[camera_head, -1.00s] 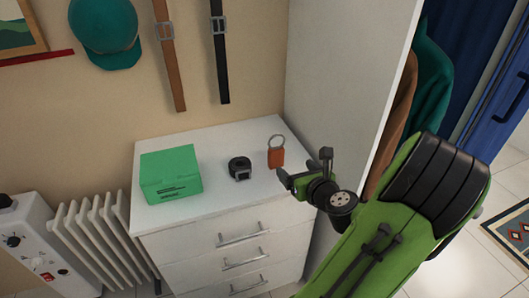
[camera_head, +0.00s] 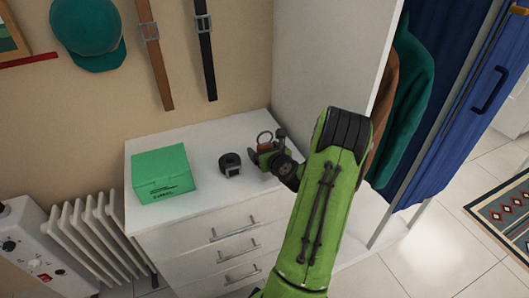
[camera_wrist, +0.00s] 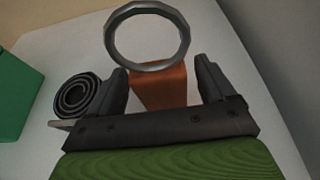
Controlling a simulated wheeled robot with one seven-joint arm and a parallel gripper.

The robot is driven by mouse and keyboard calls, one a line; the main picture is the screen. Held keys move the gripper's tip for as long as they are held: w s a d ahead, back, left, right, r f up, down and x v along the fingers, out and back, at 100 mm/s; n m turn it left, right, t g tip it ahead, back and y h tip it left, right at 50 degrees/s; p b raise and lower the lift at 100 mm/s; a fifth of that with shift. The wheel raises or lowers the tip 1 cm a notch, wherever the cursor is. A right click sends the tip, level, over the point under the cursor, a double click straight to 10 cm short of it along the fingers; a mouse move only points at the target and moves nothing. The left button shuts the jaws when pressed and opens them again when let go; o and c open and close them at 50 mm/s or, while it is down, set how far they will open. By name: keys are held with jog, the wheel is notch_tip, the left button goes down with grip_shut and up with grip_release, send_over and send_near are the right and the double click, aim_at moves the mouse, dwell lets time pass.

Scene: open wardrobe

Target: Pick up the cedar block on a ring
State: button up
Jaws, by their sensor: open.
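The cedar block (camera_wrist: 160,88) is orange-brown with a grey metal ring (camera_wrist: 108,38) at its top. In the wrist view it stands on the white dresser top between the two black fingers of my gripper (camera_wrist: 163,88). The fingers are open, with a gap visible on the right side; I cannot tell whether the left finger touches the block. In the head view my gripper (camera_head: 264,148) is at the right part of the dresser top. There it hides most of the block, and the ring shows just above it.
A rolled black belt (camera_head: 230,164) lies just left of my gripper. A green box (camera_head: 162,172) stands farther left on the white dresser (camera_head: 205,208). The wardrobe's white side panel (camera_head: 330,60) rises close on the right. A radiator (camera_head: 95,235) stands left of the dresser.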

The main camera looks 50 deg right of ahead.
jog(key=shift+r, duration=0.1)
jog(key=c, duration=1.1)
jog(key=shift+o, duration=0.2)
notch_tip(320, 180, up, 10)
jog(key=p, duration=0.4)
jog(key=shift+p, duration=0.4)
